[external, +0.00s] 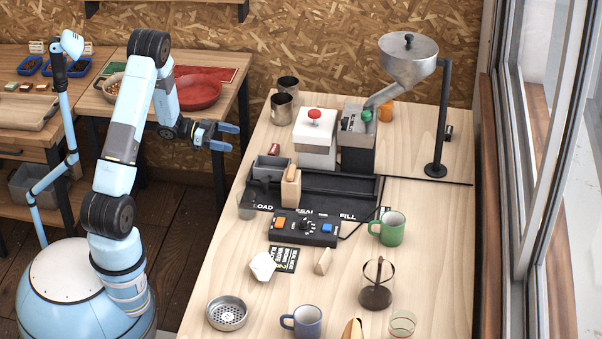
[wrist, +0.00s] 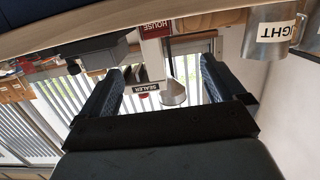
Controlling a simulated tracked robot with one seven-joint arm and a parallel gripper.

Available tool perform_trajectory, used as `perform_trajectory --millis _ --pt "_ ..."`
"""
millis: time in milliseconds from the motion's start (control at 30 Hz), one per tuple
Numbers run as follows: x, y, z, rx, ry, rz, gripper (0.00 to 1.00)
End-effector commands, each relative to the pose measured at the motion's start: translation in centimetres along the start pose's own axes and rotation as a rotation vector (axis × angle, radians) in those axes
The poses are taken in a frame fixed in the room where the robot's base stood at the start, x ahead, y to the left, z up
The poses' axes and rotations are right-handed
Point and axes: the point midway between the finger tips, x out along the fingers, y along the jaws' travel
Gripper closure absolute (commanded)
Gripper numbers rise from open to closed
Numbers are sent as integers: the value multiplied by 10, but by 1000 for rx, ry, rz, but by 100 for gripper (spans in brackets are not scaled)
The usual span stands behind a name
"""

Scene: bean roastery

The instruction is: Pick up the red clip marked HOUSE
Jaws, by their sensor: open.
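The red clip marked HOUSE (wrist: 157,28) shows near the top of the wrist view, its lettering upside down. In the external view a small dark red piece (external: 274,149), likely this clip, stands on the light wooden table, left of the white sealer (external: 316,133); its marking is too small to read there. My gripper (external: 232,138) is open and empty, left of the table's edge and apart from the clip. Its two blue fingers (wrist: 162,66) point toward the table in the wrist view, with the clip beyond them.
A grey bin (external: 269,168) sits in front of the piece. A hopper (external: 408,62) stands farther right. The space between my gripper and the table is clear.

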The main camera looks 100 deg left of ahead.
Motion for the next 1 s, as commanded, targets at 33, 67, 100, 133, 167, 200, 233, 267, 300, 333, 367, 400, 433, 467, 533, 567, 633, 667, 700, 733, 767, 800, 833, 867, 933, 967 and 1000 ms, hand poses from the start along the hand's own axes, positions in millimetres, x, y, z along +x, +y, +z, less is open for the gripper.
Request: perform_trajectory --millis 33,67,100,133,167,200,233,267,300,333,367,400,433,467,533,567,633,667,700,733,767,800,833,867,933,967,1000 --pt "3 0 2 0 0 1 3" --pt "5 0 2 0 0 1 3" --pt "9 0 3 1 1 1 3" --pt "13 0 2 1 1 2 3" --pt "18 1 2 1 1 3 3" --pt "24 1 2 1 1 4 3" --pt "30 1 2 1 1 3 3" --pt "35 1 2 1 1 3 3" --pt "42 1 2 1 1 4 3" --pt "48 1 2 1 1 4 3" --pt "53 1 2 1 1 3 3" --pt "59 1 2 1 0 2 3" --pt "64 1 2 1 0 3 3" --pt "68 1 2 1 0 2 3" --pt "76 1 1 1 1 2 3" --pt "79 1 2 1 1 2 3" --pt "83 1 2 1 0 1 3" --pt "84 1 2 0 -1 0 3" --pt "86 1 2 0 -1 0 3" --pt "86 1 2 0 -1 0 3" --pt "87 1 2 0 0 0 3" --pt "89 1 1 0 0 0 3" --pt "91 1 1 0 0 0 3" --pt "93 2 1 0 0 0 3" --pt "100 4 0 1 1 2 3" --pt "104 5 -1 1 1 3 3" --pt "110 6 -1 1 1 3 3"
